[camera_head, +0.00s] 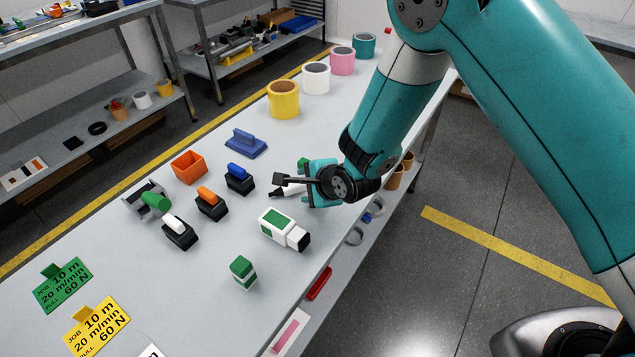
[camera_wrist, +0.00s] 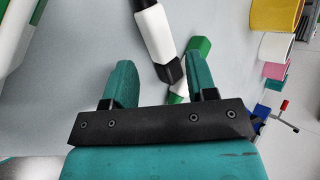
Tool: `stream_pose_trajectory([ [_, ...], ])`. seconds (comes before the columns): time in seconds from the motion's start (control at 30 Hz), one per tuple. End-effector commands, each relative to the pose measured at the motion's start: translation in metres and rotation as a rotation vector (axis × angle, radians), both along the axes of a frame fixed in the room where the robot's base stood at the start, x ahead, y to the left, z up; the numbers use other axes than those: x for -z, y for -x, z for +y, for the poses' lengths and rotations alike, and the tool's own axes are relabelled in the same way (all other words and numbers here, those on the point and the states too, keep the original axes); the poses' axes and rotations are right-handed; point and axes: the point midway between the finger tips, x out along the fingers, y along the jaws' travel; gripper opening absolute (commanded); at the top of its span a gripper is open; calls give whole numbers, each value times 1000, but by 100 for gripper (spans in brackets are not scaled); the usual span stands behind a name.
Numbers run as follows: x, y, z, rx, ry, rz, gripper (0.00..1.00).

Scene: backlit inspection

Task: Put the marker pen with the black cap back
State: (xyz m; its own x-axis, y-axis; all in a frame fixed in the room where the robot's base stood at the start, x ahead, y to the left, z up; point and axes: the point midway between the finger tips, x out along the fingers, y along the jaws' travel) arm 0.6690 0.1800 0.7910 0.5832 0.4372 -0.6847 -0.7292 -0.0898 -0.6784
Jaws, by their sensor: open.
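A white marker pen with black ends (camera_head: 291,190) lies on the grey table, partly hidden by my gripper in the head view. My gripper (camera_head: 306,187) is open and low over the table beside it. In the wrist view the pen (camera_wrist: 157,32) reaches in from the top, its black end between my open fingers (camera_wrist: 160,78), closer to the right one. I see no grip on it. A green-and-white item (camera_wrist: 178,97) lies just past the black end, by the right finger; a green bit of it (camera_head: 303,163) shows behind my gripper in the head view.
Black holders with white (camera_head: 179,234), orange (camera_head: 211,205) and blue tops (camera_head: 239,180) stand left of my gripper. A white bottle-like item with a green label (camera_head: 280,228) lies in front. Yellow (camera_head: 283,101), white and pink rolls line the back. The table's right edge is close.

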Motion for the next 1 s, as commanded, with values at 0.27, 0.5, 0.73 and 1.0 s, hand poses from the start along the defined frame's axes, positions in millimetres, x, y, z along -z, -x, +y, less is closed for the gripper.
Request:
stream_pose_trajectory([
  [0.27, -37, 31, -23, 2, -2, -1, 52],
  [0.5, -68, 57, -43, 1, -1, -1, 52],
  [0.73, -79, 67, -51, 1, -1, 0, 52],
  [1.0, -120, 80, -57, -198, 142, -24, 52],
])
